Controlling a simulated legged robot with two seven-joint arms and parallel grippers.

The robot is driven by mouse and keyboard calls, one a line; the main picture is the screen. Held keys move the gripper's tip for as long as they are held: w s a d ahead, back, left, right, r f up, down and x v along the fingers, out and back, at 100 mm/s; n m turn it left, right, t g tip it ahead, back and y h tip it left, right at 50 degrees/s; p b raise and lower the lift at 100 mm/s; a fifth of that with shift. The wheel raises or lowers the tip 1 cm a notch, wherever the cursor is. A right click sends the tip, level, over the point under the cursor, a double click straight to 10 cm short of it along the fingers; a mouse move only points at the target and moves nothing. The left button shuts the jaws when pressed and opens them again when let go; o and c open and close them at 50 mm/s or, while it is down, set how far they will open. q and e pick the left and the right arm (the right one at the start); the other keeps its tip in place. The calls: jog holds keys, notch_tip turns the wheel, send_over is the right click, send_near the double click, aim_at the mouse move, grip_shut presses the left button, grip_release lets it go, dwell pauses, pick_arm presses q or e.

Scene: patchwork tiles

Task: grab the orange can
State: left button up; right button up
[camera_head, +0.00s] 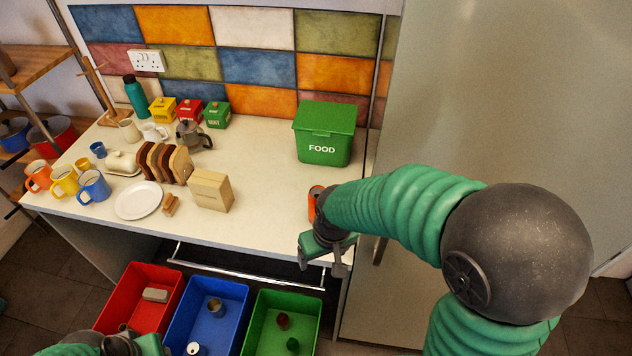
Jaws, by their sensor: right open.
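The orange can (312,203) stands on the white counter near its right front edge, partly hidden behind my right arm's wrist. My right gripper (322,262) is open and empty, in front of the can and at the counter's front edge, with its fingers pointing down. It looks apart from the can, though the wrist overlaps it in the picture. Part of my left arm (118,345) shows at the bottom left, near the red bin. Its fingers cannot be made out.
A green FOOD bin (324,133) stands behind the can. A wooden block (211,190), toast rack, plate (138,200) and several mugs fill the counter's left. Red (118,308), blue (237,315) and green (262,338) bins stand below. A tall grey panel (490,110) bounds the right.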

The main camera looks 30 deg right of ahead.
aim_at(317, 191)
jog(key=w+d+r+m+g, duration=0.1)
jog(key=w+d+r+m, duration=0.3)
jog(key=w, duration=0.6)
jog(key=w+d+r+m+g, duration=0.1)
jog(key=w+d+r, duration=0.4)
jog(key=w, duration=0.5)
notch_tip(317, 191, down, 11)
jog(key=shift+s+a+r+p, duration=0.1)
jog(key=shift+p, duration=0.55)
pick_arm(q)
jog(key=r, duration=0.2)
jog(key=r+p, duration=0.2)
jog(key=r, duration=0.1)
jog(key=shift+w+d+r, duration=0.15)
jog(key=shift+d+r, duration=0.15)
jog(key=shift+r, duration=0.05)
pick_arm(e)
notch_tip(317, 191, down, 6)
jog(key=shift+s+r, duration=0.1)
jog(key=shift+r, duration=0.1)
jog(key=c, duration=1.4)
